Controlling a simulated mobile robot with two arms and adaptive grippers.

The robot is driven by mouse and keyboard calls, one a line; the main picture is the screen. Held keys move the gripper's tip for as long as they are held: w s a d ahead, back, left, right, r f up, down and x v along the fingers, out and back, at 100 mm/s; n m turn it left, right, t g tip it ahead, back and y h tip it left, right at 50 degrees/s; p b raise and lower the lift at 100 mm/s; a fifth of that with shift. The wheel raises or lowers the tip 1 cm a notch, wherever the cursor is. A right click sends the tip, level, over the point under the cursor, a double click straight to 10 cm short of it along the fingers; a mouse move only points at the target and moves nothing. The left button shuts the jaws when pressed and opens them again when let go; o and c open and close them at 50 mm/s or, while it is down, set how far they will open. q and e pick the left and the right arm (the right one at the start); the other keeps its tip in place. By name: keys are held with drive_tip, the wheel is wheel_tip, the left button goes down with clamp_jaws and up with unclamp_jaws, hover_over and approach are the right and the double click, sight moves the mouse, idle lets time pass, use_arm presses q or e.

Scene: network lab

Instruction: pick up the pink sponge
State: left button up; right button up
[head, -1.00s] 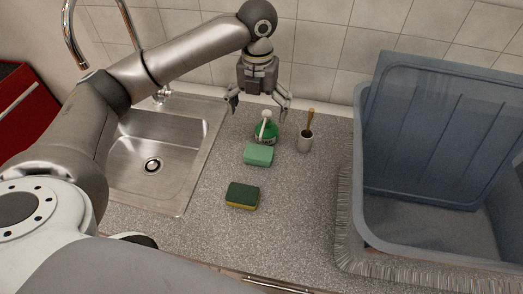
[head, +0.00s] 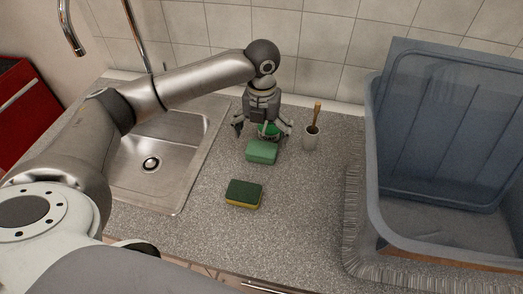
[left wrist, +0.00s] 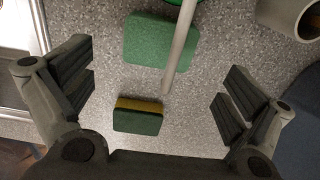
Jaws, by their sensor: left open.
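No pink sponge shows in either view. A light green sponge (head: 262,152) lies on the counter just in front of my left gripper (head: 264,131); it also shows in the left wrist view (left wrist: 158,40). A dark green and yellow sponge (head: 244,194) lies closer to me, and shows in the left wrist view (left wrist: 138,115). My left gripper is open, pointing down, with its fingers spread on either side of a green bottle (head: 269,130) that it partly hides. In the left wrist view a pale rod-like part crosses between the fingers. My right gripper is not in view.
A small cup (head: 310,140) with a wooden-handled brush stands right of the gripper. A steel sink (head: 178,185) is at the left. A large blue bin (head: 440,130) stands at the right. The counter (head: 300,205) between sink and bin is mostly clear.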

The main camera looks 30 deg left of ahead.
sight(261, 148)
use_arm(q)
wheel_tip(261, 148, down, 5)
drive_tip(key=shift+w+a+p, duration=0.15)
drive_tip(key=shift+p, duration=0.75)
drive_tip(key=shift+f, duration=0.25)
drive_tip(key=c, duration=0.7)
